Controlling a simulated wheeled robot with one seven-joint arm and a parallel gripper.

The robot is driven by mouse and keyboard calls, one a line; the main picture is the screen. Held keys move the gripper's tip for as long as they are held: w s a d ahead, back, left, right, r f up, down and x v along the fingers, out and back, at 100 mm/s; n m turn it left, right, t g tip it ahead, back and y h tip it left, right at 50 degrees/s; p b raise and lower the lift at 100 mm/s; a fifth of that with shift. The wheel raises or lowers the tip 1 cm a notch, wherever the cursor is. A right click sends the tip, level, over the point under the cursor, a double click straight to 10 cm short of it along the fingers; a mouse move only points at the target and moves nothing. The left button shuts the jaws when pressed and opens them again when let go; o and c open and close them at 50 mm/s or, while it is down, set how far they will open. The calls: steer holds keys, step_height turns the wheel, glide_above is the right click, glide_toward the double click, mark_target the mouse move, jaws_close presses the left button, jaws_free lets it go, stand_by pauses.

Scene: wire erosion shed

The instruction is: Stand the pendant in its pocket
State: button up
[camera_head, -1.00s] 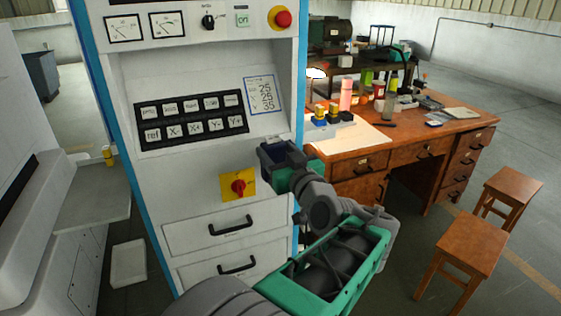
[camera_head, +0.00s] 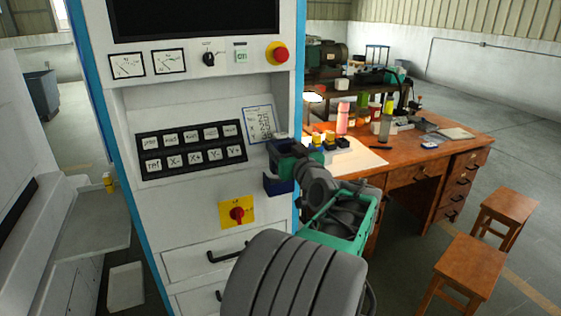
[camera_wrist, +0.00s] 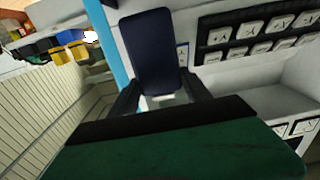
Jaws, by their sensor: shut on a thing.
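My gripper (camera_head: 279,168) is in front of the right edge of the white control cabinet, beside its keypad recess. It is shut on a dark blue slab-like thing, which I take to be the pendant (camera_wrist: 150,50). In the wrist view the pendant stands out beyond the two dark fingers (camera_wrist: 160,93), its broad face towards the camera. In the head view only a small dark blue part of it shows, by the gripper. I cannot make out the pocket in either view.
The cabinet (camera_head: 190,100) has a black keypad (camera_head: 190,148), a yellow and red switch (camera_head: 237,212) and drawers below. A wooden desk (camera_head: 415,165) with bottles and tools stands behind on the right. Two stools (camera_head: 470,267) stand on the floor at right.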

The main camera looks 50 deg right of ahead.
steer(key=shift+w+d+f, duration=0.25)
steer(key=shift+w+d, duration=0.05)
steer(key=shift+w, duration=0.2)
steer(key=shift+w+d+f, duration=0.2)
steer(key=shift+w+d, duration=0.1)
steer(key=shift+w, duration=0.15)
step_height(320, 180, down, 5)
steer(key=shift+r+p, duration=0.1)
steer(key=shift+p, duration=0.25)
steer(key=shift+w+d+f, duration=0.1)
steer(key=shift+f, duration=0.6)
steer(key=o, duration=1.7)
steer(key=shift+c, duration=0.2)
